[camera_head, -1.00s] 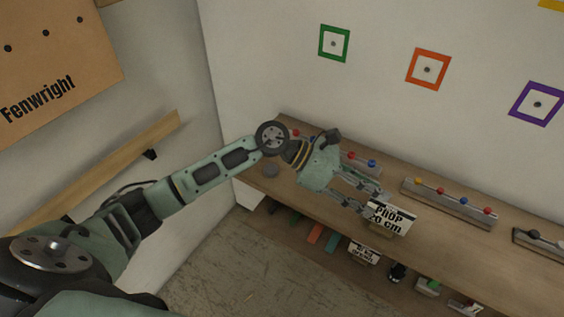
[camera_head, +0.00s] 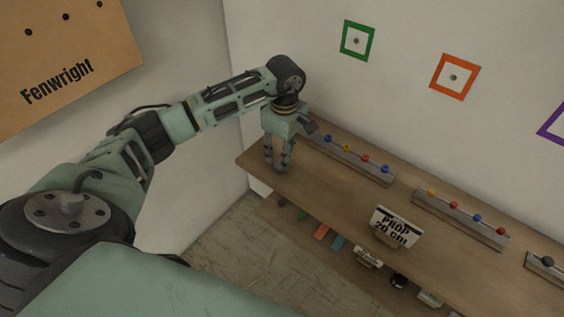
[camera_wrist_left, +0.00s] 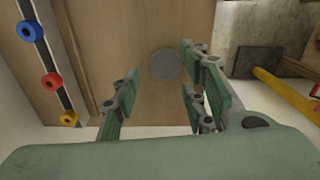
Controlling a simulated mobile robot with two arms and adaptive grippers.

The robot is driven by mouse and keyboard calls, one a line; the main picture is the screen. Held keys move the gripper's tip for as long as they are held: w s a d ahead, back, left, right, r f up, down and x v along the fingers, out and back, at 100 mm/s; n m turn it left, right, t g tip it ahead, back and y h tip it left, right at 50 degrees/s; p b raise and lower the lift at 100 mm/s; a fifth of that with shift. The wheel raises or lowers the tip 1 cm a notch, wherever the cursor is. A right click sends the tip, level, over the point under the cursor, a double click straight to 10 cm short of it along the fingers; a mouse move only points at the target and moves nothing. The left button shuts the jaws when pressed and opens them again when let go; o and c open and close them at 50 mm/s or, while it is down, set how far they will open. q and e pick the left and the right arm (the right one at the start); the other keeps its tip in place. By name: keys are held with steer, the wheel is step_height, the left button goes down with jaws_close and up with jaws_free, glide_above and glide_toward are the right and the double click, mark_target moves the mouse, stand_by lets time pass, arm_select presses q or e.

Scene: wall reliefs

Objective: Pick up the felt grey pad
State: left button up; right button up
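The felt grey pad (camera_wrist_left: 166,65) is a small round grey disc lying flat on the wooden shelf top. In the left wrist view it lies ahead of the fingers, near the gap between them. My left gripper (camera_head: 277,168) points down at the left end of the shelf, and in the head view it hides the pad. Its fingers stand apart with nothing between them, as the left wrist view shows. I cannot tell how high the tips are above the shelf. My right gripper is in neither view.
On the wooden shelf (camera_head: 330,205), a rail with coloured knobs (camera_head: 350,160) runs along the wall near my left gripper. A second rail (camera_head: 462,218) and a "PROP 20 cm" sign (camera_head: 396,228) stand farther right. Small items sit on a lower level.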

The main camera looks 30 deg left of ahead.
arm_select(q)
steer(key=shift+w+a+f+p, duration=0.1)
steer(key=shift+f+p, duration=0.35)
steer(key=shift+f, duration=1.2)
steer(key=c, duration=0.6)
